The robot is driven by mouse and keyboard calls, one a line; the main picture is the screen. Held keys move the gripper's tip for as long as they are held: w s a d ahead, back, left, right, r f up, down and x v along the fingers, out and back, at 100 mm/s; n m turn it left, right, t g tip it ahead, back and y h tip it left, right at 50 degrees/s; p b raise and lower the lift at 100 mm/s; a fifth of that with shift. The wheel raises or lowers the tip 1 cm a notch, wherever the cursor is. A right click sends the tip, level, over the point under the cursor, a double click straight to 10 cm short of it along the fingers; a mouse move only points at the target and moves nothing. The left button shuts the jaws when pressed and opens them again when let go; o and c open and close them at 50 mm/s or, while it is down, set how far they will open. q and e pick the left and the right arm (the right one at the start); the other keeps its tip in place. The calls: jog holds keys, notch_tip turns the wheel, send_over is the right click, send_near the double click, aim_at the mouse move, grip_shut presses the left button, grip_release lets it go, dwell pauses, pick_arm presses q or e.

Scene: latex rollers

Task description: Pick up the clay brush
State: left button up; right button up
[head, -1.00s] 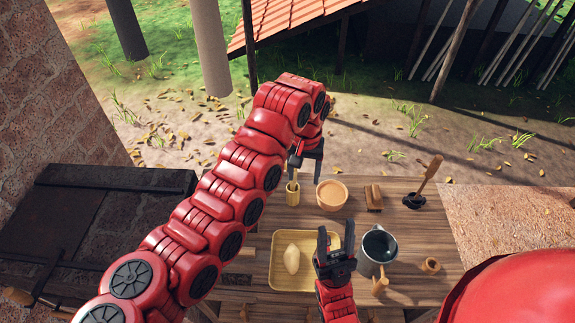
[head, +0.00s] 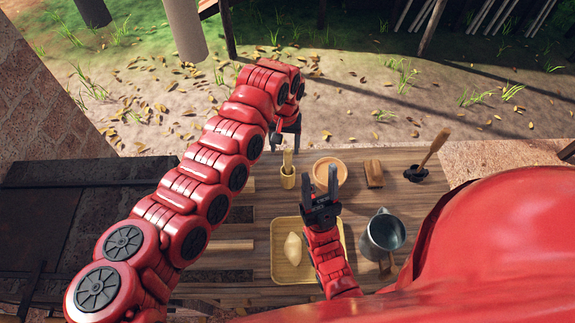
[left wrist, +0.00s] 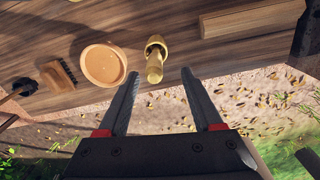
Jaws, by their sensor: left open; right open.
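A small yellowish cup (head: 288,182) stands at the table's far edge with a light brush-like piece (head: 287,158) upright in it. The cup also shows in the left wrist view (left wrist: 156,42). A brown block (head: 374,173) lies right of the bowl; the left wrist view shows dark bristles on it (left wrist: 62,72). I cannot tell which is the clay brush. My left gripper (head: 285,142) is open and empty just beyond the cup; in its wrist view the upright piece lies between the fingertips (left wrist: 160,74). My right gripper (head: 321,182) is open and empty over the table.
A clay bowl (head: 330,174) sits right of the cup. A yellow tray (head: 279,262) holds a pale lump. A grey mug (head: 384,232) stands to the right. A wooden handle (head: 436,146) leans in a dark holder. My right arm covers the near right.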

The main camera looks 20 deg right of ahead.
aim_at(288, 160)
pick_arm(q)
jog(key=shift+f, duration=0.7)
jog(key=shift+d+f, duration=0.1)
jog(key=shift+f, duration=0.25)
jog(key=f+b, duration=0.2)
jog(key=f, duration=0.1)
jog(key=f+b, duration=0.1)
jog(key=f, duration=0.1)
jog(key=shift+d, duration=0.35)
jog(key=shift+r, duration=0.1)
jog(key=shift+c, duration=1.1)
grip_shut()
